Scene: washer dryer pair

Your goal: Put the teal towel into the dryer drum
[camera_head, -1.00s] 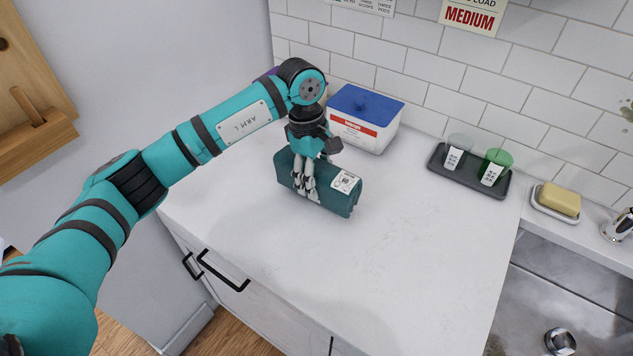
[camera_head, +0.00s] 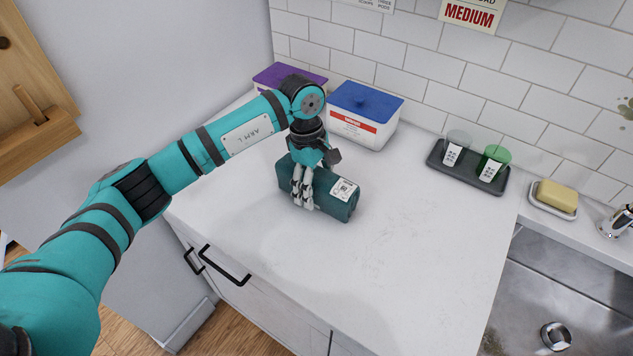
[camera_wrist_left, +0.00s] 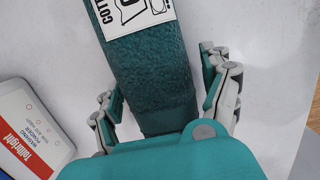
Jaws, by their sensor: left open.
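The teal towel (camera_head: 328,197) is a rolled, box-like bundle with a white label, lying on the white counter in the head view. It also fills the middle of the left wrist view (camera_wrist_left: 150,75), with part of its label cut off at the top. My left gripper (camera_head: 303,198) is down over the towel, its fingers in front of the near side. In the left wrist view my left gripper (camera_wrist_left: 168,98) is open, with one finger on each side of the towel and a small gap visible at the right finger. The dryer and my right gripper are not in view.
A blue-lidded tub (camera_head: 365,115) and a purple-lidded tub (camera_head: 290,77) stand behind the towel by the tiled wall. A dark tray (camera_head: 468,168) with two cups and a soap dish (camera_head: 555,199) are at the right, above a sink (camera_head: 560,300). The counter's front middle is clear.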

